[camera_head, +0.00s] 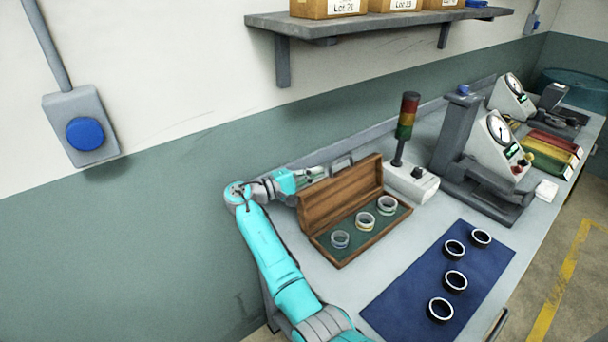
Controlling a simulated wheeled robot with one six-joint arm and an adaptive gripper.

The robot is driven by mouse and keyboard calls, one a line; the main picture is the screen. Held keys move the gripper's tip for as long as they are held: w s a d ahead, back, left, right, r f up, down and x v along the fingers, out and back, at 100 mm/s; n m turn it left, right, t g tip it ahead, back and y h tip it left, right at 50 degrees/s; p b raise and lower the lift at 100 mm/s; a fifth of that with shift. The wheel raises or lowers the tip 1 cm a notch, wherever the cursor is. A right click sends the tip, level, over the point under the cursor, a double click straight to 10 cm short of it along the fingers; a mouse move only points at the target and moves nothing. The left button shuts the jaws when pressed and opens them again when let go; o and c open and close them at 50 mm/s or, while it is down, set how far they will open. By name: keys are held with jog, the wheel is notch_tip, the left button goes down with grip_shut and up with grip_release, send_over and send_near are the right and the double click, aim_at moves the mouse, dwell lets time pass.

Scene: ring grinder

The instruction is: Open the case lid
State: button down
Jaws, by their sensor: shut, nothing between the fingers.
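The wooden case (345,210) stands on the bench with its lid (342,196) raised, standing roughly upright along the back. Three rings (365,221) sit on the green lining inside.
A blue mat (410,295) with several dark rings (455,281) lies in front of the case. A signal tower (405,128) on a white box stands right of the lid, then a grey press (460,140) with a gauge. A shelf (380,24) hangs above.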

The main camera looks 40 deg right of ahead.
jog(key=shift+s+d+r, duration=0.1)
jog(key=shift+s+r, duration=0.05)
jog(key=shift+s, duration=0.4)
jog(key=shift+s+r, duration=0.15)
jog(key=shift+s, duration=0.4)
jog(key=shift+s+r+m+y, duration=0.15)
jog(key=shift+s+r+m, duration=0.2)
jog(key=shift+s+m, duration=0.25)
jog(key=shift+s+r+m+y, duration=0.15)
jog(key=shift+s+r+m, duration=0.2)
jog(key=shift+s+m, duration=0.25)
